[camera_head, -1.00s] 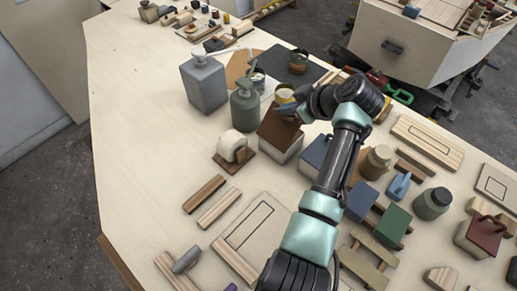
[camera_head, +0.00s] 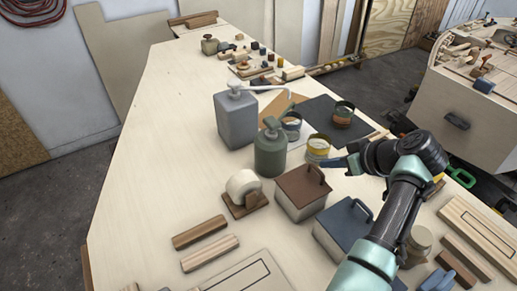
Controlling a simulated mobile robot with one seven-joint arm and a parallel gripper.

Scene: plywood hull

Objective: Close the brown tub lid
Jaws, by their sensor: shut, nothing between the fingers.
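The brown tub is a pale square box (camera_head: 297,211) with a brown lid (camera_head: 301,190) that has a dark handle on top. The lid lies over the box top and looks flat; I see no clear gap between them. My gripper (camera_head: 338,163) is shut and empty, just beyond the lid's back right corner, pointing left. It looks apart from the lid, though I cannot judge its height.
A blue-lidded tub (camera_head: 344,222) stands right of the brown one, partly behind my arm. A green pump bottle (camera_head: 270,153), a grey canister (camera_head: 236,120) and a yellow-banded cup (camera_head: 317,150) stand behind. A tape roll (camera_head: 243,186) sits left.

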